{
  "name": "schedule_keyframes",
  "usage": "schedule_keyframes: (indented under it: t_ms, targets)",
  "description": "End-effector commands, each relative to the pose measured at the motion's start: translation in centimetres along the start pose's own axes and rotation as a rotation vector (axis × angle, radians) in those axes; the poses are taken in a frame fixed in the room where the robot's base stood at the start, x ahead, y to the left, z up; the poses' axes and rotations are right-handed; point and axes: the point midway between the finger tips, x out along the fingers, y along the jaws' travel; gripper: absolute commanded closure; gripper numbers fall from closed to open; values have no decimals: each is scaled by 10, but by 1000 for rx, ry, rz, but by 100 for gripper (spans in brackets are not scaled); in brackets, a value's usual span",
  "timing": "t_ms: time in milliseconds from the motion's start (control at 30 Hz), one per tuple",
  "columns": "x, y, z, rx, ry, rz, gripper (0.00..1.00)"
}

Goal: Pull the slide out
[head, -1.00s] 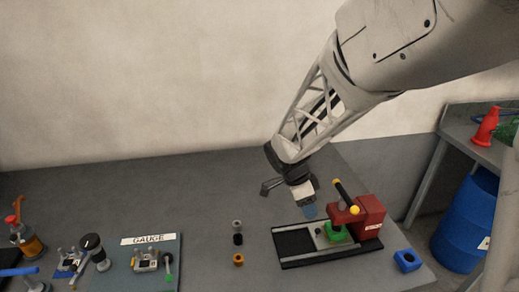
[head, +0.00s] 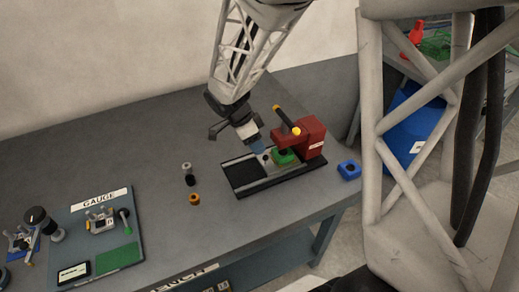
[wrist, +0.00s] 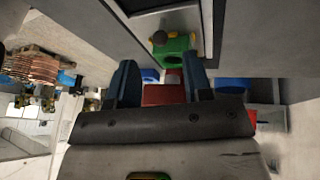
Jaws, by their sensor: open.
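The slide is a light grey plate (head: 254,164) in a black-framed track, with a small dark round knob (head: 266,156) on it. A green block (head: 283,157) sits at its right end beneath the red press head. My gripper (head: 258,148) is open and empty, pointing down just above and left of the knob. In the wrist view the blue fingers (wrist: 160,72) are spread apart. The knob (wrist: 159,38) and green block (wrist: 173,48) lie beyond their tips, with nothing between the fingers. Whether a fingertip touches the knob is unclear.
The red press (head: 312,136) with its yellow-tipped black lever (head: 286,119) stands close right of my gripper. A blue block (head: 349,170) lies right of the track. Small dark and orange cylinders (head: 194,199) stand left. A gauge board (head: 122,232) is farther left. The track's left end is bare.

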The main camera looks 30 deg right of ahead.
Motion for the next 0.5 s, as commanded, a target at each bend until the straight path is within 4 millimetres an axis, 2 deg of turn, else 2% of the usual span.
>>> schedule_keyframes:
  t_ms: [300,500]
  targets:
    - [37,0,0,0,0,1,54]
    - [48,0,0,0,0,0,54]
